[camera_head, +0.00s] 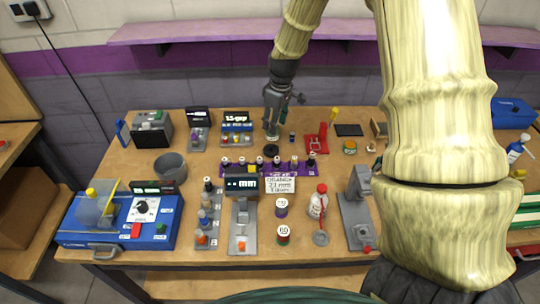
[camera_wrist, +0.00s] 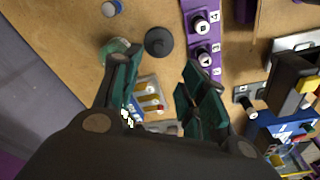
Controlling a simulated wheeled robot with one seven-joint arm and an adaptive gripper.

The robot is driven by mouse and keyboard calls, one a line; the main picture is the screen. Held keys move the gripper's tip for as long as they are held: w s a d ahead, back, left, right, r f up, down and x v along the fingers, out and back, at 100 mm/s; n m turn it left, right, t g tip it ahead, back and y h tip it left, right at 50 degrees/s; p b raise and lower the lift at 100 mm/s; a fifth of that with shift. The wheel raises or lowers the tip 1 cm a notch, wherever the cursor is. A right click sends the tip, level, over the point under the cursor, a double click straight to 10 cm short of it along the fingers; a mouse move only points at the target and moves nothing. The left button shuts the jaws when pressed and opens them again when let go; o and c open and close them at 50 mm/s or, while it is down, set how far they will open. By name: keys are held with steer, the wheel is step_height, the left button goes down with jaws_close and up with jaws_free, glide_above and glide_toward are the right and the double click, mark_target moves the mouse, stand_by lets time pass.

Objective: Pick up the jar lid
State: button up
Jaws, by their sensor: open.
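A dark round lid with a small raised knob, which I take to be the jar lid (camera_wrist: 158,41), lies flat on the wooden table. It also shows in the head view (camera_head: 271,151), behind the purple strip of pegs. My gripper (camera_wrist: 160,62) is open and empty, pointing down, with its two dark green fingers apart. In the wrist view the lid lies just beyond the fingertips, nearer the left finger. A pale greenish glass jar (camera_wrist: 115,47) stands beside the lid, partly hidden by the left finger. In the head view my gripper (camera_head: 272,122) is just behind the lid.
The purple peg strip (camera_head: 234,168) runs close in front of the lid. A small blue-and-white container (camera_wrist: 112,8) stands nearby. A labelled box (camera_head: 238,122) is left of my gripper and a red holder (camera_head: 317,138) right.

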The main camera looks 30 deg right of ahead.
steer(key=p, duration=0.2)
glide_above(271, 145)
steer(key=s, duration=0.1)
steer(key=shift+f, duration=3.15)
steer(key=shift+w+d+f+p, duration=0.15)
steer(key=shift+f+p, duration=0.25)
steer(key=shift+f, duration=0.35)
steer(key=shift+w+a+f+p, duration=0.1)
steer(key=shift+f+p, duration=0.3)
steer(key=shift+f, duration=0.3)
steer(key=shift+w+f, duration=0.15)
steer(key=shift+f, duration=0.95)
steer(key=c, duration=0.9)
